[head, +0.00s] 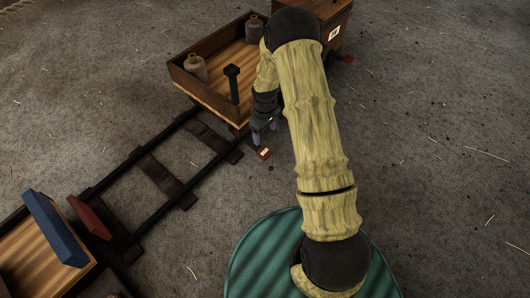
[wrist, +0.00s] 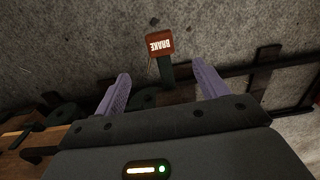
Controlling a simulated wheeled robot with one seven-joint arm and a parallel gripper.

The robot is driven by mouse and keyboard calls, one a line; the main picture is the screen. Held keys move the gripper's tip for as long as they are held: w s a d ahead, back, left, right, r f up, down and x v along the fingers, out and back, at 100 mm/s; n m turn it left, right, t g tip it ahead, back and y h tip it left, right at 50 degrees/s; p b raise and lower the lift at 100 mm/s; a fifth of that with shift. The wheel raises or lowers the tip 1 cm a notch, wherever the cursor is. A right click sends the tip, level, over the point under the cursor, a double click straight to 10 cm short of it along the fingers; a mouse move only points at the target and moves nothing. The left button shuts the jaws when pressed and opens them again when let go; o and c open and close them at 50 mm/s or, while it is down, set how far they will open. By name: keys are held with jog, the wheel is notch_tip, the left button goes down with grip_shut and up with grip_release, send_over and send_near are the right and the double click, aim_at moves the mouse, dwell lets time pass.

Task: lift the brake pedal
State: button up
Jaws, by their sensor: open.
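The brake pedal (wrist: 159,44) is a small red plate lettered BRAKE on a dark arm, seen in the wrist view at the upper middle. In the head view the pedal (head: 264,153) shows low beside the near end of the wooden cart (head: 205,100), close to the ground. My gripper (wrist: 158,85) is open, with its two purple fingers spread on either side of the pedal's arm and the plate beyond the tips. In the head view my gripper (head: 264,134) is just above the pedal. I cannot tell whether it touches the pedal. Nothing is held.
The cart holds brown jars (head: 195,68) and a dark upright post (head: 233,84). Rails (head: 155,168) run from it to another wooden cart (head: 35,262) with blue and red boards at lower left. Open ground lies at right.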

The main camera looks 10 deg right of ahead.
aim_at(265, 152)
notch_tip(265, 152, down, 12)
jog(key=b, duration=0.6)
jog(key=shift+f+b, duration=0.15)
jog(key=shift+b, duration=0.2)
